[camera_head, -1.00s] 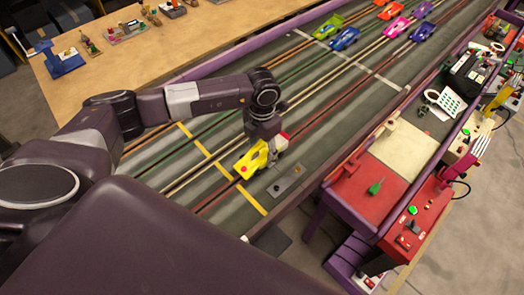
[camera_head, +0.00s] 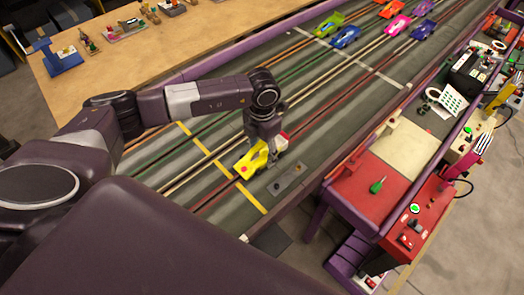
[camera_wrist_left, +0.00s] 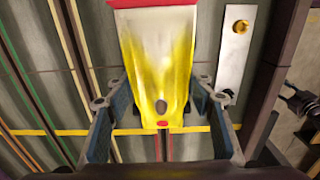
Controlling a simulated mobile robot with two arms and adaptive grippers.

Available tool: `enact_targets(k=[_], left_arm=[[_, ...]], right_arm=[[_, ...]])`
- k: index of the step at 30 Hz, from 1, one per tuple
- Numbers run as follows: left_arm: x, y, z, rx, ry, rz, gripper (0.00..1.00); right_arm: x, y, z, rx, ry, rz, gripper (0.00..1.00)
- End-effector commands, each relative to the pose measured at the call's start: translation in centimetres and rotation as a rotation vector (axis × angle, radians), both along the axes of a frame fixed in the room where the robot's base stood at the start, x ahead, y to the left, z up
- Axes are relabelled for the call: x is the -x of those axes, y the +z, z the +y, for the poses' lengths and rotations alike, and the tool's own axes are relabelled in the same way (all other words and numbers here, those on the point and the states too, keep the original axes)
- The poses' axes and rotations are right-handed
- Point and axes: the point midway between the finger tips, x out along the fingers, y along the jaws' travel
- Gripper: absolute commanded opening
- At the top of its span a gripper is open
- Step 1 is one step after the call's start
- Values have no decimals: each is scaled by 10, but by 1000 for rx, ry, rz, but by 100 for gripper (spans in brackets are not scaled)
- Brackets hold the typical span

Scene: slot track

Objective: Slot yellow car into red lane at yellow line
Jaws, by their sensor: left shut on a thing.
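The yellow car (camera_head: 251,160) is over the track close to the yellow line (camera_head: 222,167), toward the track's near right side. My left gripper (camera_head: 272,148) is shut on the yellow car, which also shows between its fingers in the left wrist view (camera_wrist_left: 158,65). The car has a red and white end. In the wrist view the yellow line (camera_wrist_left: 75,132) crosses just below the car. The red lane (camera_head: 216,196) runs along the track beneath or beside the car; in the wrist view a red strip (camera_wrist_left: 168,147) shows below it. I cannot tell whether the car is seated in the slot.
Several other cars, such as the blue car (camera_head: 345,37) and green car (camera_head: 329,25), stand at the track's far end. A grey metal plate (camera_head: 287,180) lies beside the held car. A red and purple workbench (camera_head: 372,188) borders the track at the right.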

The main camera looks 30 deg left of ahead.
Motion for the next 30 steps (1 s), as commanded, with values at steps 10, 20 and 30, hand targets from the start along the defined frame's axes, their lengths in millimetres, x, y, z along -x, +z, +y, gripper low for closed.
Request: enact_targets(k=[10, 20, 30], left_arm=[[0, -10, 0, 0, 0, -1, 20], [0, -9, 0, 0, 0, 0, 69], [-1, 8, 0, 2, 0, -3, 69]], right_arm=[[0, -8, 0, 0, 0, 0, 40], [0, -7, 0, 0, 0, 0, 40], [0, -7, -4, 4, 1, -1, 40]])
